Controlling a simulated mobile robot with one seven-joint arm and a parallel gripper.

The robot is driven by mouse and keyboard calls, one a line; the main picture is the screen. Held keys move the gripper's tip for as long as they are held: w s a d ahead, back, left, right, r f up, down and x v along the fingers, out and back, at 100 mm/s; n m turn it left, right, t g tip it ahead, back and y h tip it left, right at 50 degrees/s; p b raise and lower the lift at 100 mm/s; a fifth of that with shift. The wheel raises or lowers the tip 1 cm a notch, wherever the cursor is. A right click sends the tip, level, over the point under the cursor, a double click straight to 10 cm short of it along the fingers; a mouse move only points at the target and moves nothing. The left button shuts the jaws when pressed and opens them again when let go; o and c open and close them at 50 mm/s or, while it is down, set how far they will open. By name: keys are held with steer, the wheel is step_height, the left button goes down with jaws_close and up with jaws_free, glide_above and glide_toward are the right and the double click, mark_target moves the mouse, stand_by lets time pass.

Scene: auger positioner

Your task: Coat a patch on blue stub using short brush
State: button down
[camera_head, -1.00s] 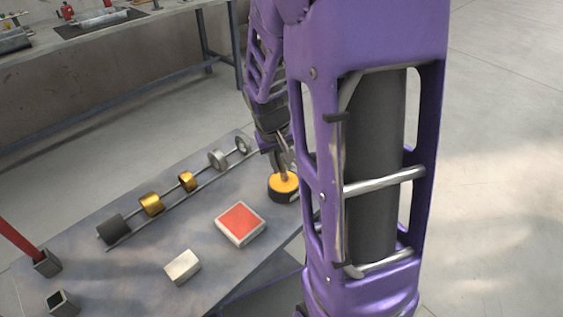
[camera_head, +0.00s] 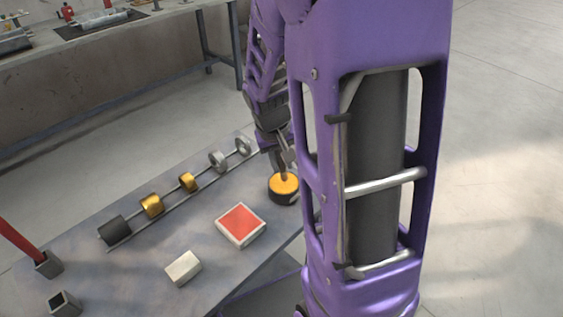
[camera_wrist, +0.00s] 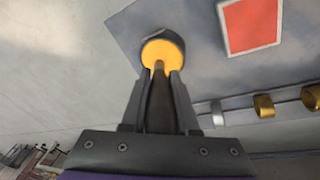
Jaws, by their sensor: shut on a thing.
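My gripper (camera_wrist: 158,98) is shut on a short brush (camera_wrist: 159,112), seen as a dark brown handle between the fingers in the wrist view. The brush points at a round black pot with a yellow-orange top (camera_wrist: 160,53), and its end overlaps that top. In the head view my gripper (camera_head: 286,158) is above the same pot (camera_head: 284,190) at the table's right end. I cannot tell how deep the brush end sits. No part that is clearly blue shows. A row of pieces lies along a rail: a dark cylinder (camera_head: 115,230), gold rings (camera_head: 152,205) and grey rings (camera_head: 218,160).
A red-topped white box (camera_head: 240,224) lies near the pot. A pale block (camera_head: 183,268) is nearer the front edge. At left, a red rod (camera_head: 18,240) stands in a grey holder (camera_head: 47,264) beside an empty holder (camera_head: 63,304). A workbench (camera_head: 110,40) stands behind.

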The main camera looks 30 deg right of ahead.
steer(key=shift+w+d+p+v, duration=0.2)
steer(key=shift+p+v, duration=0.5)
steer(key=shift+v, duration=0.3)
steer(key=shift+w+d+p+v, duration=0.1)
steer(key=shift+d+p+v, duration=0.1)
steer(key=shift+p+v, duration=0.65)
steer(key=shift+w+d+p+v, duration=0.15)
steer(key=shift+p+v, duration=0.35)
steer(key=shift+v, duration=0.6)
steer(key=shift+r, duration=0.15)
